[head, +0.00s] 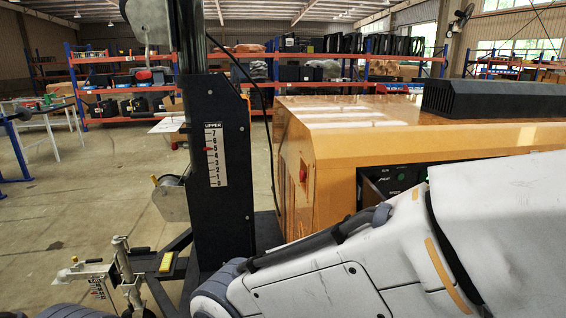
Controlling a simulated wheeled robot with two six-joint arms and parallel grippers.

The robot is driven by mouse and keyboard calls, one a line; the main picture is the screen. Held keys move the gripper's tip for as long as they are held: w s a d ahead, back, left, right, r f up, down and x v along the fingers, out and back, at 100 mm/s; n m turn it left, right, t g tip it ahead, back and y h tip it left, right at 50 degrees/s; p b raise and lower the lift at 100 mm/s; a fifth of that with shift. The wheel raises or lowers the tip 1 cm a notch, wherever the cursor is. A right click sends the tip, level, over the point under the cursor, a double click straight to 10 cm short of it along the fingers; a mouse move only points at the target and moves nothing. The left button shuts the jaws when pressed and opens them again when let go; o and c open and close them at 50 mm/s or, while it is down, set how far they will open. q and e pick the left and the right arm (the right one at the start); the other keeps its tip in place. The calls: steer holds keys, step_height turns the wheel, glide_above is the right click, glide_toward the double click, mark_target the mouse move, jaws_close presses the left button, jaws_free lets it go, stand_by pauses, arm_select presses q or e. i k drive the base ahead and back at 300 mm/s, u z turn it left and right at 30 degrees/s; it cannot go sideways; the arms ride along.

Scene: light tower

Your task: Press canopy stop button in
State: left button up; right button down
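The orange canopy (400,125) of the light tower fills the right middle of the head view. A small red button (303,172), which looks like the stop button, sits on its end face. It is too small to tell whether it is in or out. A large white arm link of mine crosses the lower right, in front of the canopy's lower part. It does not cover the red button. Neither of my grippers shows, so their distance from the button cannot be seen.
A black mast (220,165) with a numbered scale stands left of the canopy. A dark control panel (395,178) is partly hidden behind my arm. A hitch with a jack (125,270) lies at lower left. Open floor (100,200) lies left; shelves (270,75) stand behind.

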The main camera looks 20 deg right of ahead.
mark_target(302, 176)
steer(key=i, duration=1.6)
steer(key=u, duration=0.1)
